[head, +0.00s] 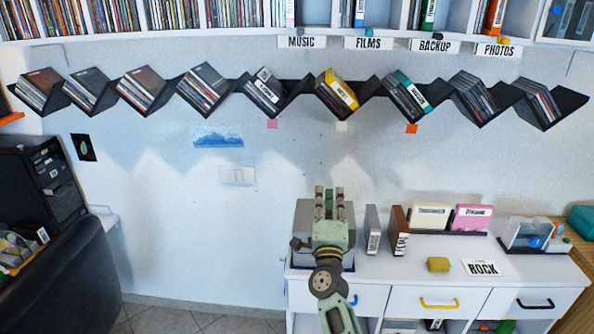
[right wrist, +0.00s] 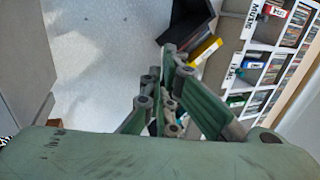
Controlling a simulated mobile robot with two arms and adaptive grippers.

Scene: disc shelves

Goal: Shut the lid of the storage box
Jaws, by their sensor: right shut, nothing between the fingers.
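The grey storage box (head: 305,218) stands at the left end of the white cabinet, largely hidden behind my right gripper and arm. I cannot tell its lid from its body or how far the lid is open. My right gripper (head: 329,195) is in front of the box in the head view, with its fingers pointing up, shut and empty. In the right wrist view its fingers (right wrist: 168,58) are close together, and a grey panel (right wrist: 22,50) at the left may be part of the box. My left gripper is not in view.
On the white cabinet (head: 420,256), right of the box, stand a grey case (head: 372,229), a brown case (head: 398,231), a yellow block (head: 438,264) and a ROCK card (head: 482,268). A black zigzag shelf (head: 300,88) with discs hangs above. A dark chair (head: 75,285) is at left.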

